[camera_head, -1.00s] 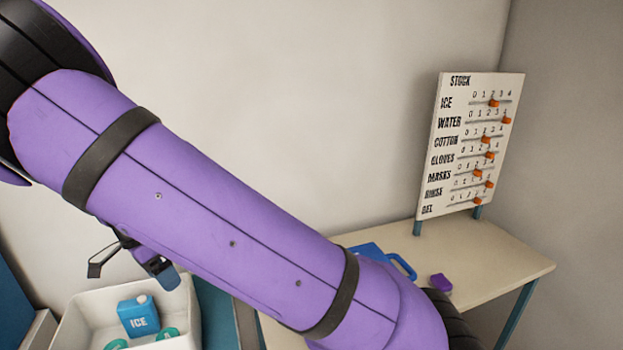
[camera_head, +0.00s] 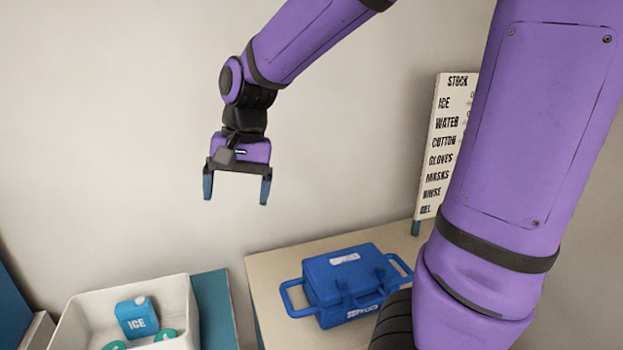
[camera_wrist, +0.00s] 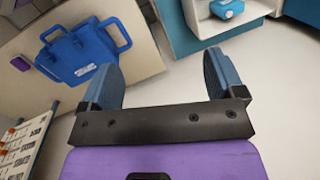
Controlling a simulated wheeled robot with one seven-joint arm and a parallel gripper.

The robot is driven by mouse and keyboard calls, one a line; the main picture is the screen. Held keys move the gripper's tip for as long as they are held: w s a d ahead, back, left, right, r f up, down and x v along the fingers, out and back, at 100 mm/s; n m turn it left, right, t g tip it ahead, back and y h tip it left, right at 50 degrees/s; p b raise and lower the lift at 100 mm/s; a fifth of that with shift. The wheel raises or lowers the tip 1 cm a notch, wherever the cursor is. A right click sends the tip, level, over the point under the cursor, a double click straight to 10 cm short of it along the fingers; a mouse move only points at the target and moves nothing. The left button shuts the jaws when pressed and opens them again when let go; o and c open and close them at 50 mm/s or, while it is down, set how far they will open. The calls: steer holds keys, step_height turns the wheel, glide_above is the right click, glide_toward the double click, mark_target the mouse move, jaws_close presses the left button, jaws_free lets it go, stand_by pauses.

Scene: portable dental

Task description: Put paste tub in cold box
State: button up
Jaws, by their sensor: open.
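The blue cold box (camera_head: 345,284) stands on the pale table with its lid closed and its side handles out. It also shows at the upper left of the wrist view (camera_wrist: 80,58). My gripper (camera_head: 236,198) is open and empty, raised in the air above and to the left of the cold box, fingers pointing down. I cannot make out a paste tub for certain; teal round items (camera_head: 165,335) lie partly cut off in the white bin.
The white bin (camera_head: 184,290) at lower left holds a blue ICE jug (camera_head: 137,318) and stands on a teal surface (camera_head: 213,300). The stock board (camera_head: 440,150) stands behind the pale table (camera_head: 262,275), partly hidden by my arm. A purple block (camera_wrist: 20,64) lies beside the cold box.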

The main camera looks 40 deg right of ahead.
steer(key=s+d+r+n+t+h, duration=0.1)
steer(key=s+d+r+n+t, duration=0.1)
steer(key=s, duration=0.5)
steer(key=s+d+r+n+t+h, duration=0.1)
steer(key=s+d+r+n+t, duration=0.1)
steer(key=s, duration=0.5)
steer(key=shift+s+r+n+t, duration=0.35)
steer(key=shift+r+n, duration=0.4)
steer(key=shift+n, duration=0.45)
steer(key=shift+w+d, duration=0.1)
